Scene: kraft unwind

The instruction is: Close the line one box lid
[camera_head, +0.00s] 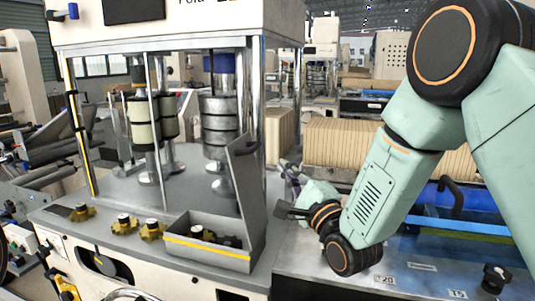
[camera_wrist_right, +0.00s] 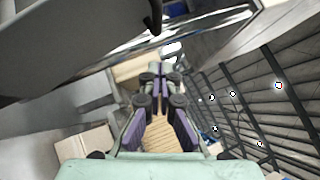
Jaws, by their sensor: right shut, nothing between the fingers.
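The grey box (camera_head: 207,256) with a yellow stripe sits at the front right corner of the machine's deck, with dark parts inside. Its grey lid (camera_head: 246,195) stands open, nearly upright, on the box's right side, with a dark handle near the top. In the right wrist view the gripper (camera_wrist_right: 160,70) is shut and empty, and a large dark grey panel, probably the lid (camera_wrist_right: 70,45), fills the upper left. My left gripper is not in view.
Several yellow-and-black knobs (camera_head: 124,223) stand on the deck left of the box. A metal post (camera_head: 250,90) and steel rollers (camera_head: 219,125) rise behind the lid. A ribbed kraft stack (camera_head: 345,143) and a blue-railed machine are at the right.

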